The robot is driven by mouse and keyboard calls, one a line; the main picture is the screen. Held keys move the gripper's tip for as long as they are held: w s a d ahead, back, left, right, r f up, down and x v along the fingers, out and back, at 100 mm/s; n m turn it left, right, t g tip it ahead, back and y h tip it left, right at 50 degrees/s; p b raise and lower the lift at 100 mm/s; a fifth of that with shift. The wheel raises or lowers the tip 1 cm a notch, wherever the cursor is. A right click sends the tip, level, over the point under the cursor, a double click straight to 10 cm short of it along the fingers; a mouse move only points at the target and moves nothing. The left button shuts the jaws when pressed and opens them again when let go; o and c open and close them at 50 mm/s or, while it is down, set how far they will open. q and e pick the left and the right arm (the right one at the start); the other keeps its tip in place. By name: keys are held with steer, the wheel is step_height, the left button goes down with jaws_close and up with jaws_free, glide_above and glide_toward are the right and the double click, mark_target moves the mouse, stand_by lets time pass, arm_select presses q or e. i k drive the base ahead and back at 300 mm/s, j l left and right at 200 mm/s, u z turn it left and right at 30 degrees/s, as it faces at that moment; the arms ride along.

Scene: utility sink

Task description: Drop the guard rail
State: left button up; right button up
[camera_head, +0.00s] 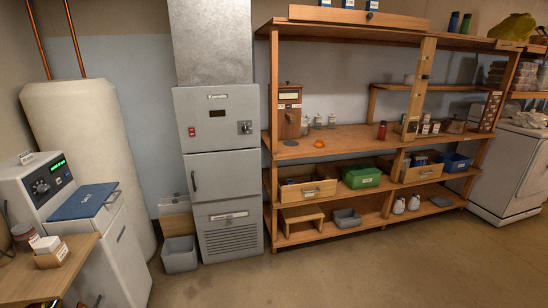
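A light wooden rail (358,16) runs along the front of the top shelf of a wooden shelving unit (335,137), in its left and middle part. It looks raised above the shelf board, with a few small blue-and-white items showing behind it. A lighter upright wooden board (419,88) stands at the front of the unit, right of the middle. I cannot tell for certain which of these is the guard rail. Neither of my grippers is in view.
A grey furnace (223,150) stands left of the shelving, with a grey bin (180,254) beside it. A white washer (90,232) and a wooden table (40,275) are at the left. A white appliance (510,170) stands at the right. The floor (370,265) before the shelves is clear.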

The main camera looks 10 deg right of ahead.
mark_target(296, 12)
steer(key=i+z, duration=0.25)
steer(key=i, duration=0.15)
steer(key=i+z, duration=0.25)
steer(key=i, duration=0.15)
steer(key=i+z, duration=0.3)
steer(key=i, duration=0.15)
steer(key=i+z, duration=0.3)
steer(key=i, duration=0.15)
steer(key=i+l, duration=0.15)
steer(key=i, duration=0.9)
steer(key=i+l+u, duration=0.15)
steer(key=i+l, duration=0.25)
steer(key=i, duration=0.2)
